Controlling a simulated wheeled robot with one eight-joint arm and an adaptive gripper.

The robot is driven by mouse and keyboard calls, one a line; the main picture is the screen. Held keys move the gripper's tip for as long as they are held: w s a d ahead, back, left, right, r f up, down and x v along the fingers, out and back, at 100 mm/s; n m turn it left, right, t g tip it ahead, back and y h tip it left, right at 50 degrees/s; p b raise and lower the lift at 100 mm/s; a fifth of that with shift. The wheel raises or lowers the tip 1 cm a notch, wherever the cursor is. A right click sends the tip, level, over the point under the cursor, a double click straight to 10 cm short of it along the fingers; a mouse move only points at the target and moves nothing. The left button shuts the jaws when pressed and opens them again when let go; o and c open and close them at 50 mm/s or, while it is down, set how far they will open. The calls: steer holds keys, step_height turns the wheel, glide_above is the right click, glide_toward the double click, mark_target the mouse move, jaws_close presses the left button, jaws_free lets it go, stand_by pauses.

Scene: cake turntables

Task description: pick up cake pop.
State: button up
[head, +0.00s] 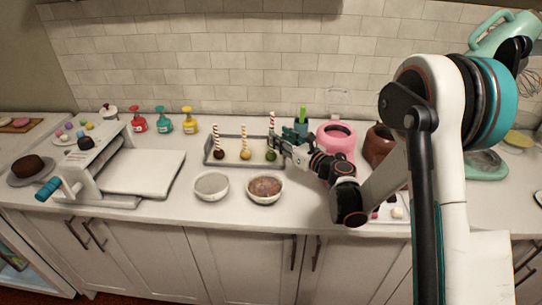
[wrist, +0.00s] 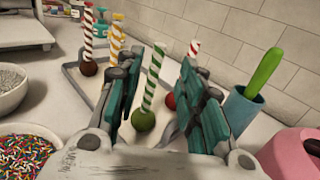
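Several cake pops stand upright on striped sticks in a grey-rimmed tray (head: 208,162). The green cake pop (head: 271,156) is at the tray's right end. In the wrist view its green ball (wrist: 143,120) and green-and-white stick stand between my teal fingers, with a gap to the right finger. My gripper (head: 281,142) is open around it and holds nothing; it also shows in the wrist view (wrist: 160,68). A red cake pop (wrist: 171,101) is just behind, partly hidden by the right finger. A brown one (wrist: 88,67) and a yellow one (head: 245,154) stand to the left.
Two bowls, one pale (head: 211,187) and one of sprinkles (head: 265,189), stand in front of the tray. A blue cup with a green-handled tool (wrist: 241,108) and a pink pot (head: 336,141) are close on the right. The tiled wall is behind.

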mark_target(271, 152)
steer(key=x, duration=0.1)
steer(key=b+x, duration=0.1)
steer(key=x, duration=0.2)
steer(key=shift+w+a+f+b, duration=0.1)
steer(key=shift+a+f+b, duration=0.15)
steer(key=shift+a+b, duration=0.2)
steer(key=shift+w+a+r, duration=0.1)
steer(key=shift+w+a, duration=0.1)
steer(key=shift+w, duration=0.1)
steer(key=shift+c, duration=0.2)
jaws_close()
